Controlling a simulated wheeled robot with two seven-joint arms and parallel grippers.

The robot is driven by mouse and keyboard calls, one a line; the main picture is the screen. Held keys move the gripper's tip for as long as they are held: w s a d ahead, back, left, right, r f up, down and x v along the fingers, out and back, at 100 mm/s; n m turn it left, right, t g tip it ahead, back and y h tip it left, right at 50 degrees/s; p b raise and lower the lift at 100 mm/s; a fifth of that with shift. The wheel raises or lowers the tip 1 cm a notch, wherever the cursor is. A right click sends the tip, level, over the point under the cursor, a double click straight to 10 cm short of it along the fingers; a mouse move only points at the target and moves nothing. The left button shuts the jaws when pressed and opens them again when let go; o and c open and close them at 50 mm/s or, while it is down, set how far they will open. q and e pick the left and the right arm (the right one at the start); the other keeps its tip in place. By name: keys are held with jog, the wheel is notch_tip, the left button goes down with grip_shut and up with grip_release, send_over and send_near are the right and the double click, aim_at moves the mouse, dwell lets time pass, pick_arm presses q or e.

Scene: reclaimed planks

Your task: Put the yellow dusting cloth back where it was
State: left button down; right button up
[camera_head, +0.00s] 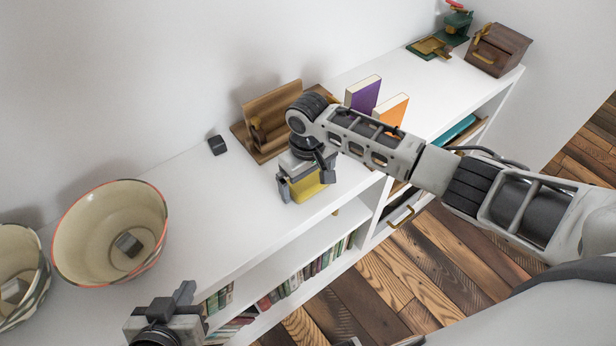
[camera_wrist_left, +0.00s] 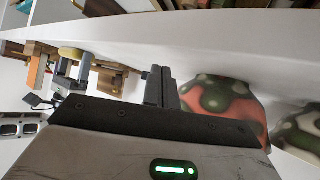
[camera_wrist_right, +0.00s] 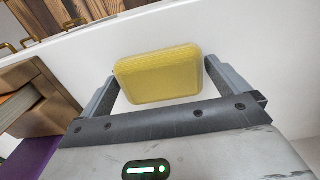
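The yellow dusting cloth (camera_head: 306,187) is a small folded block near the front edge of the white shelf top. My right gripper (camera_head: 307,176) points down over it. I cannot tell whether the cloth touches the shelf top. My left gripper (camera_head: 186,292) is at the lower left, in front of the shelf; in the left wrist view its fingers (camera_wrist_left: 160,86) are together and empty.
A wooden holder (camera_head: 268,118), a purple book (camera_head: 362,95) and an orange book (camera_head: 391,109) stand behind my right gripper. A small black box (camera_head: 217,145) is near the wall. Two bowls, one red-rimmed (camera_head: 85,225), are at left. A wooden chest (camera_head: 498,50) is far right. The top between is clear.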

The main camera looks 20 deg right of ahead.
aim_at(307, 181)
notch_tip(307, 181, up, 12)
jog(key=p, duration=0.1)
jog(key=shift+r, duration=0.2)
jog(key=shift+a+f, duration=0.1)
dwell(0.6)
jog(key=s+a+f+t+y, duration=0.1)
jog(key=s+a+f, duration=0.15)
jog(key=s, duration=0.25)
jog(key=s+a+f+y, duration=0.1)
jog(key=s+f, duration=0.2)
jog(key=s, duration=0.3)
jog(key=s+d+m+t+h, duration=0.2)
jog(key=s+d+t, duration=0.1)
jog(key=s+d, duration=0.85)
jog(key=w+a+f+t+y, duration=0.3)
jog(key=w+a+f+t, duration=0.2)
jog(key=a+t, duration=0.1)
jog(key=shift+a+f+n, duration=0.25)
jog(key=shift+a+n, duration=0.05)
jog(key=shift+a, duration=0.25)
